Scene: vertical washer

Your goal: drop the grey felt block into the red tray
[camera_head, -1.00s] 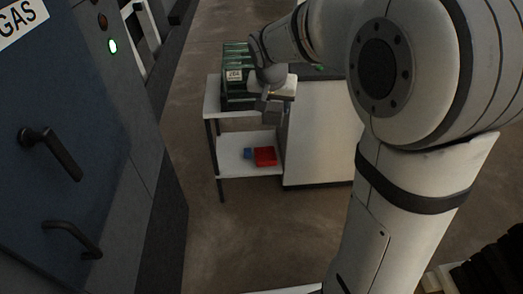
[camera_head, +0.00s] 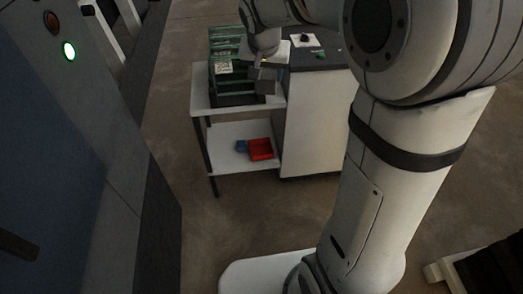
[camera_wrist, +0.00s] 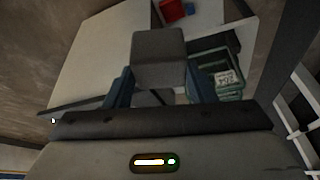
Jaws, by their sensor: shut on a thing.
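The grey felt block (camera_wrist: 158,58) is between the two fingers of my gripper (camera_wrist: 158,80) in the wrist view. My gripper is shut on it. In the head view my gripper (camera_head: 262,74) is over the upper shelf of a small cart, right of the green boxes. The block (camera_head: 264,82) shows there as a small dark shape. The red tray (camera_head: 260,149) is on the cart's lower shelf, below the gripper. In the wrist view the tray (camera_wrist: 172,10) is at the top edge, partly cut off.
A blue object (camera_head: 241,146) sits against the tray's left side. The green boxes (camera_head: 226,65) stand on the upper shelf (camera_head: 205,100). A white cabinet (camera_head: 315,120) adjoins the cart on the right. A grey-blue machine (camera_head: 70,170) fills the left. Floor in front is clear.

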